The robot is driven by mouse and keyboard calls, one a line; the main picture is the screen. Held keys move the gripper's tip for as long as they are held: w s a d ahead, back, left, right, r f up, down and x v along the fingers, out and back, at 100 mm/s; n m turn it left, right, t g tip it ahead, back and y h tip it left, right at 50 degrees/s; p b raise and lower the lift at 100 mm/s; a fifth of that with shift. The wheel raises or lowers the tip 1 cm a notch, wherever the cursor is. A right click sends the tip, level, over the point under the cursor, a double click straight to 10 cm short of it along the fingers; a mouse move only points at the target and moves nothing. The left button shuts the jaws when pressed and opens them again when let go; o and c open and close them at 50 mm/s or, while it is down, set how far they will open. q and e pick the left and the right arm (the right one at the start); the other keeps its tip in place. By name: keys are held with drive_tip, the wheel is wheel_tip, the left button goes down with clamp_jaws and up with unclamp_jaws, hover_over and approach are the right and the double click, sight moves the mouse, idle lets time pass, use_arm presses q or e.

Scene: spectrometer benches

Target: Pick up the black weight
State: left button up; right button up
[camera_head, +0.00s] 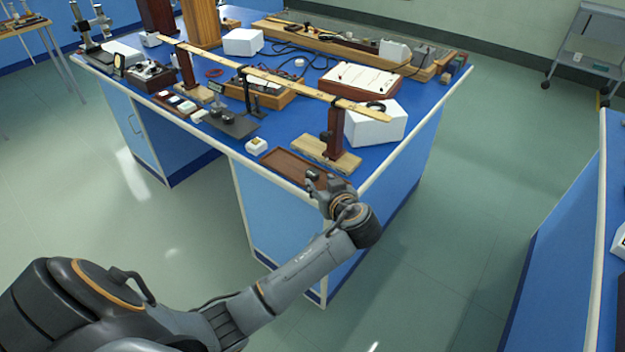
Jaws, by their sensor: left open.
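My left gripper (318,177) is at the near corner of the bench, over the right end of a shallow brown tray (285,165). It is open, and its fingers are small in the view. No object can be made out between the fingers. Small dark pieces (224,116) stand on a dark plate (237,128) left of the tray, well apart from the gripper. They may include the black weight, but they are too small to tell. The part of the tray behind the gripper is hidden. My right gripper is out of view.
A long wooden beam (262,74) runs above the blue bench on brown posts; the nearer post has a wooden base (318,151) just behind the tray. A white box (372,127) stands right of it. A small white block (257,146) sits left. The bench edge is close.

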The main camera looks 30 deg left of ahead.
sight(314, 173)
use_arm(q)
drive_tip(key=shift+x, duration=0.85)
drive_tip(key=b+x, duration=0.2)
drive_tip(key=x, duration=0.2)
drive_tip(key=shift+w+f+b, duration=0.1)
drive_tip(key=shift+b, duration=0.2)
drive_tip(key=shift+w+a+f, duration=0.1)
drive_tip(key=shift+w+a, duration=0.25)
drive_tip(key=shift+a, duration=0.1)
clamp_jaws()
